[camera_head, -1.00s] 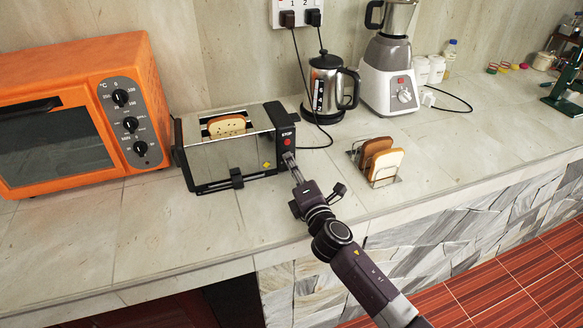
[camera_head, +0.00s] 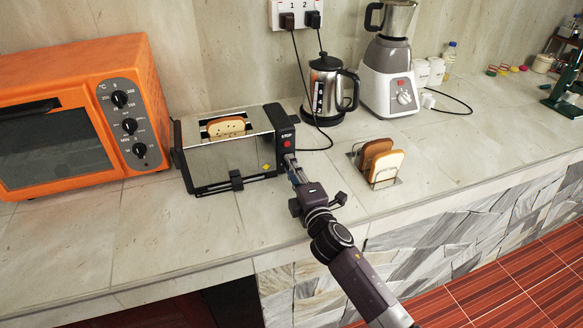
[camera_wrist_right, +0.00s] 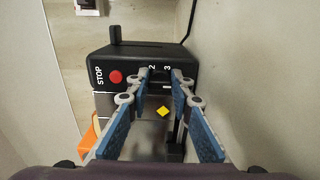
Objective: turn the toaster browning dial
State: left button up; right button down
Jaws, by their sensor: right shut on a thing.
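The silver and black toaster (camera_head: 215,165) stands on the counter with a bread slice (camera_head: 226,127) in its slot. My right gripper (camera_head: 290,160) reaches the toaster's black right end panel, below the red stop button (camera_head: 287,144). In the right wrist view the black panel (camera_wrist_right: 128,60) shows the word STOP, a red button (camera_wrist_right: 116,77) and the numbers 2 and 3. My right gripper (camera_wrist_right: 160,75) is shut on the browning dial there; its fingertips hide most of the dial, so its pointer cannot be read. My left gripper is not in view.
An orange oven (camera_head: 70,115) stands left of the toaster. A kettle (camera_head: 328,92), a blender (camera_head: 392,75) and a rack with bread slices (camera_head: 384,166) are to the right. The counter in front of the toaster (camera_head: 150,230) is clear.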

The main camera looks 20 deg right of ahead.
jog(key=shift+f, duration=0.1)
jog(key=c, duration=1.7)
grip_release()
jog(key=s, duration=1.2)
jog(key=shift+d, duration=0.25)
